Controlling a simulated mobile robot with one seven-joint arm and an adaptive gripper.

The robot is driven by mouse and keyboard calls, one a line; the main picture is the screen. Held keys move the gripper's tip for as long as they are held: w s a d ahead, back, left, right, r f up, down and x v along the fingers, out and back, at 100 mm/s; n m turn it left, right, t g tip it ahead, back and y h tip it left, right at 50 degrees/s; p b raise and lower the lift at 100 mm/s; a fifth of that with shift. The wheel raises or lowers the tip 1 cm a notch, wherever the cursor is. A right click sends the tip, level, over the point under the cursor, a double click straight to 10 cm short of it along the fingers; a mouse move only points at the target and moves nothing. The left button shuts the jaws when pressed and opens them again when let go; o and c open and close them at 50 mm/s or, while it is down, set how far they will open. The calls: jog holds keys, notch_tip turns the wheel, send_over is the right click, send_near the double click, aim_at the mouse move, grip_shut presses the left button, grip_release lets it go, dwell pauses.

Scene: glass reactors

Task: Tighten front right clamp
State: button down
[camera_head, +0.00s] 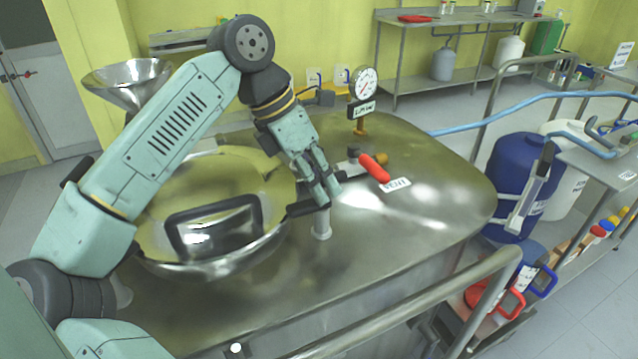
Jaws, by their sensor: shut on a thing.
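My gripper (324,201) is at the right side of the round steel lid (215,225) on top of the vessel. It is shut on the front right clamp (305,209), whose dark handle shows at the fingertips, above a short pale post (322,224). The fingers hide part of the clamp. I cannot tell how tight it is. The lid has a large dark handle (212,205) and looks closed.
A red-handled vent valve (375,168) and a pressure gauge (363,83) stand close to the right of my gripper. A steel funnel (127,82) is behind my arm. A metal rail (420,300) runs along the front. A blue drum (518,180) stands at right.

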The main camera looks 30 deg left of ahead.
jog(key=m+g, duration=0.1)
jog(key=m, duration=0.1)
jog(key=m+g, duration=0.1)
jog(key=m, duration=0.1)
jog(key=shift+d+r+h+p, duration=0.1)
jog(key=shift+h+p, duration=0.2)
jog(key=shift+h, duration=0.1)
jog(key=shift+m+g+p, duration=0.5)
jog(key=shift+m+p, duration=0.2)
jog(key=shift+m, duration=0.8)
jog(key=c, duration=1.5)
grip_release()
jog(key=v, duration=0.7)
jog(key=shift+r, duration=0.15)
